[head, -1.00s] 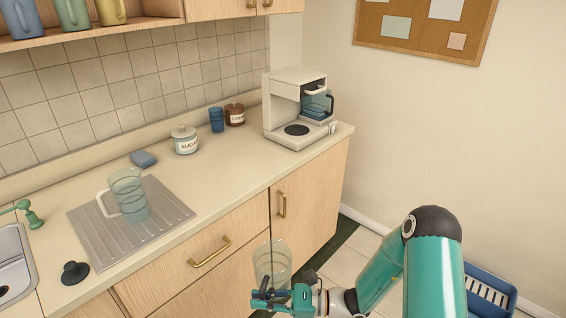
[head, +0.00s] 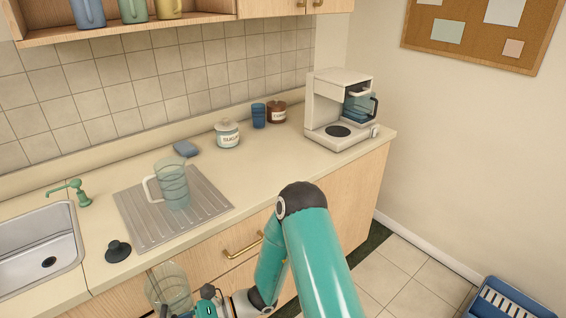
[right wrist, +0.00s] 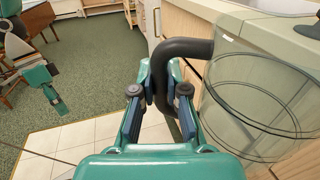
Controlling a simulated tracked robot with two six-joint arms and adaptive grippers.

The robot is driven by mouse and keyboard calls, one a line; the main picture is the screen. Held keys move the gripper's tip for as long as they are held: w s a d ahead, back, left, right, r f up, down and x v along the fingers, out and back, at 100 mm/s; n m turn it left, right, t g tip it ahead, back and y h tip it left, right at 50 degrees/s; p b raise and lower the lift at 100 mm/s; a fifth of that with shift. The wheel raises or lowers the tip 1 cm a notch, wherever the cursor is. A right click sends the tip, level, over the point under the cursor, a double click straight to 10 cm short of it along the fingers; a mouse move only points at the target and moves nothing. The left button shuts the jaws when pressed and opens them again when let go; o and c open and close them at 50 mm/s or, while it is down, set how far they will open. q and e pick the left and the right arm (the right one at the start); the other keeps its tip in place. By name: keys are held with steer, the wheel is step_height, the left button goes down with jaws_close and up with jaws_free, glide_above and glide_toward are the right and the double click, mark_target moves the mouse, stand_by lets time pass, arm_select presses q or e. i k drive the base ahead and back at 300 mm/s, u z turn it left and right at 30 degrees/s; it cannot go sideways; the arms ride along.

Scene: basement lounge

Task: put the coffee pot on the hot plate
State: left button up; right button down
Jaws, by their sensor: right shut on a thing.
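The coffee pot (head: 168,286) is clear glass with a black handle (right wrist: 187,48). My right gripper (head: 207,303) is shut on that handle; its fingers (right wrist: 160,92) close around it in the right wrist view. The pot is in front of the drawers, below the counter top, partly cut off by the frame. The hot plate (head: 338,131) is a bare dark disc on the base of the cream coffee maker (head: 325,105) at the counter's right end. A teal arm part, probably my left gripper (right wrist: 52,94), shows at the left of the right wrist view; its jaws are unclear.
A glass jug (head: 174,188) with a white handle stands on the drainboard (head: 140,228). A black stopper (head: 118,250), sugar jar (head: 227,134), blue cup (head: 258,116) and brown jar (head: 277,113) are on the counter (head: 270,165). A blue crate (head: 510,300) is on the floor.

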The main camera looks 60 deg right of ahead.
mark_target(334, 133)
steer(key=u, duration=0.45)
steer(key=k, duration=1.45)
steer(key=z, duration=1.75)
steer(key=i, duration=1.75)
